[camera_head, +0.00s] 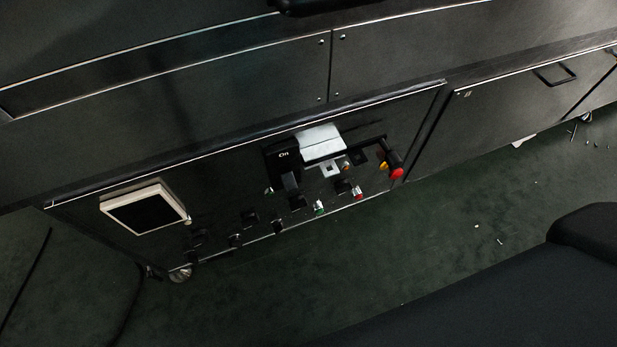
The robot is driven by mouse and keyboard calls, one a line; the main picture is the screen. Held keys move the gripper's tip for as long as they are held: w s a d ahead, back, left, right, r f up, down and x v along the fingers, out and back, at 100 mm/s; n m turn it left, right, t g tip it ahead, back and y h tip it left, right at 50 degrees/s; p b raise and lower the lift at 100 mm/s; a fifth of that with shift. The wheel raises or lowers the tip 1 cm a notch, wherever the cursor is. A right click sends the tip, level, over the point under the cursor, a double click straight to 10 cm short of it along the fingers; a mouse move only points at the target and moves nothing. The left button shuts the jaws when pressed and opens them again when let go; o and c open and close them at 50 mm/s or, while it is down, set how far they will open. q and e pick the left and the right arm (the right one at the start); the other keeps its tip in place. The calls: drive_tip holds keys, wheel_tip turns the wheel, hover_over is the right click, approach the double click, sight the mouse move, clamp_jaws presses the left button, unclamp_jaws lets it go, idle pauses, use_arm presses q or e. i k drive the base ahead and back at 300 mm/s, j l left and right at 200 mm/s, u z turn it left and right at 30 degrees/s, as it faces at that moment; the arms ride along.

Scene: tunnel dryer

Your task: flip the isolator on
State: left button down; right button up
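The control panel (225,205) fills the middle of the head view, on the front of a dark machine. The isolator (283,156) appears to be the black unit near the panel's top edge, marked "On". A pale grey block (321,144) adjoins it on the right. I cannot tell the isolator's lever position from here. Neither of my grippers shows in the view.
A white-framed screen (146,209) is at the panel's left. Several small black switches and green, yellow and red buttons sit below the isolator, with a red knob (397,173) at right. Green floor (440,240) lies in front, with small scraps.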

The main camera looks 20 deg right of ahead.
sight(289, 183)
drive_tip(key=l+u, duration=0.1)
drive_tip(key=l, duration=0.85)
drive_tip(key=k+l, duration=0.1)
drive_tip(key=l, duration=0.2)
drive_tip(key=k+l, duration=0.25)
drive_tip(key=l, duration=0.3)
drive_tip(key=j, duration=0.2)
drive_tip(key=u, duration=0.05)
